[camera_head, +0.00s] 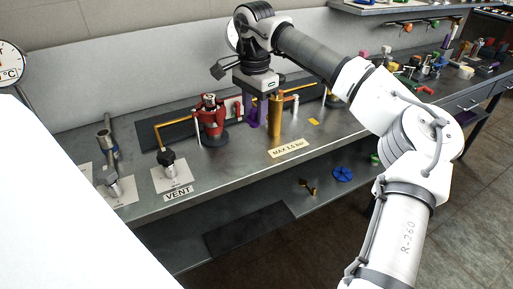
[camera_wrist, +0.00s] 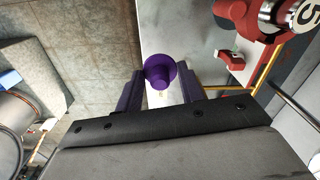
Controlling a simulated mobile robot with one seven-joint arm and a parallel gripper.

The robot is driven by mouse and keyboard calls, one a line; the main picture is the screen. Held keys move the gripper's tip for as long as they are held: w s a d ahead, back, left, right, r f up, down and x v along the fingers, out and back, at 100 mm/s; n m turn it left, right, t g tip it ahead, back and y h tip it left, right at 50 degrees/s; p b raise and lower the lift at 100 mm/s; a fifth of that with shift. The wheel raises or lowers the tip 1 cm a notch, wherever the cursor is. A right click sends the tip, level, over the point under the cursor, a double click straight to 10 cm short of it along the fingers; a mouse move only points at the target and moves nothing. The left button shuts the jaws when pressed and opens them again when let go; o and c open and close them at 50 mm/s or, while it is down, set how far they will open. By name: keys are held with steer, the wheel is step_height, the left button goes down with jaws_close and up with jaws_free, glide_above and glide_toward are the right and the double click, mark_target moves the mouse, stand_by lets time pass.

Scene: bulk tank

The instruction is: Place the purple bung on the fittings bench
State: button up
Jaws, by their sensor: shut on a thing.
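The purple bung (camera_wrist: 160,72) is held between the tips of my gripper's dark purple fingers (camera_wrist: 160,88) in the wrist view. Its round flange faces the camera. In the head view my gripper (camera_head: 254,118) points down over the long grey metal bench, beside a brass post; the bung cannot be told apart from the purple fingers there. A bench surface (camera_head: 448,88) with several coloured fittings lies at the right, beyond my arm. I cannot tell for certain that it is the fittings bench.
A red valve body (camera_head: 210,118) stands just left of my gripper, and the brass post (camera_head: 275,115) just right. A yellow pipe and the VENT plate (camera_head: 178,193) are further left. A lower shelf (camera_head: 250,225) holds a blue handwheel (camera_head: 343,174). The bench's front strip is mostly clear.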

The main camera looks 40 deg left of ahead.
step_height(320, 180, down, 12)
steer(key=shift+r+p, duration=0.15)
steer(key=shift+p, duration=0.6)
steer(key=o, duration=0.9)
steer(key=shift+f, duration=0.2)
steer(key=shift+o, duration=0.2)
